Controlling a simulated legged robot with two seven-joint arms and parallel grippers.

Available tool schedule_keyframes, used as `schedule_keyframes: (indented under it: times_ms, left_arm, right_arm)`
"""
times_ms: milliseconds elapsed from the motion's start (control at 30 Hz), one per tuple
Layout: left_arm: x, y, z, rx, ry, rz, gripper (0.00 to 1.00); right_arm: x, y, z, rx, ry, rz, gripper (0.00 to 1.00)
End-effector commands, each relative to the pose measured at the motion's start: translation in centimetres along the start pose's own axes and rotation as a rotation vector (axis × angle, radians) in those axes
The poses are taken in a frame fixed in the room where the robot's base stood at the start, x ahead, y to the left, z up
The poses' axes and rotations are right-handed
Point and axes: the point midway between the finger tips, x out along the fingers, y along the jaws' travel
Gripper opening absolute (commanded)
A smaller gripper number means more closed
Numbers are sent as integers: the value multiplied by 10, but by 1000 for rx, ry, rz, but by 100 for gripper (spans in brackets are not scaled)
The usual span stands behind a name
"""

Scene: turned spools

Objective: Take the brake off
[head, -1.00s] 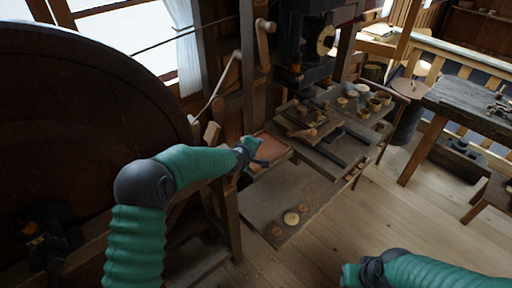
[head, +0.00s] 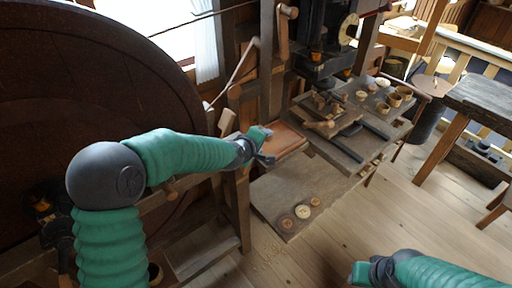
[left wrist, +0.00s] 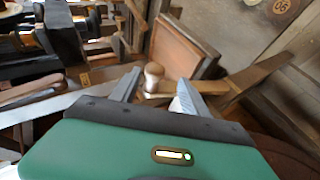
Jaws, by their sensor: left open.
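My left gripper (head: 268,146) is open and empty, in front of the big dark wheel's right side and beside a reddish-brown wooden tray (head: 286,139). In the left wrist view its two fingers (left wrist: 157,88) stand on either side of a pale turned wooden knob (left wrist: 153,76). I cannot tell whether they touch it. In the head view I cannot make this knob out near the gripper. A wooden lever with a peg handle (head: 288,12) stands at the upper middle. No part is clearly marked as the brake. My right gripper (head: 360,273) is at the bottom right, its fingers unclear.
The large dark wheel (head: 90,90) fills the left side. A bench (head: 365,150) with cups and tools stands right of the left gripper. A low board (head: 280,190) holds several small discs. A heavy table (head: 480,100) is at the right. The floor between is clear.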

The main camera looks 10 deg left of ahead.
Motion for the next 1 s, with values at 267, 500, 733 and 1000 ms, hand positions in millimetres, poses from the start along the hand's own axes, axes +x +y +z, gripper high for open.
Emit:
schedule_keyframes:
  times_ms: [267, 500, 733, 1000]
  left_arm:
    - [-63, -1, -2, -2, 3, 0, 53]
    - [-73, -1, 0, 0, -1, -4, 53]
    - [-73, -1, 0, 0, -1, -3, 53]
    - [-86, -51, 26, 224, -62, -133, 53]
  right_arm:
    - [11, 0, 2, 0, 0, 0, 37]
    - [11, 0, 2, 0, 0, 0, 37]
    - [11, 0, 2, 0, 0, 0, 37]
    - [11, 0, 3, 0, 0, 0, 37]
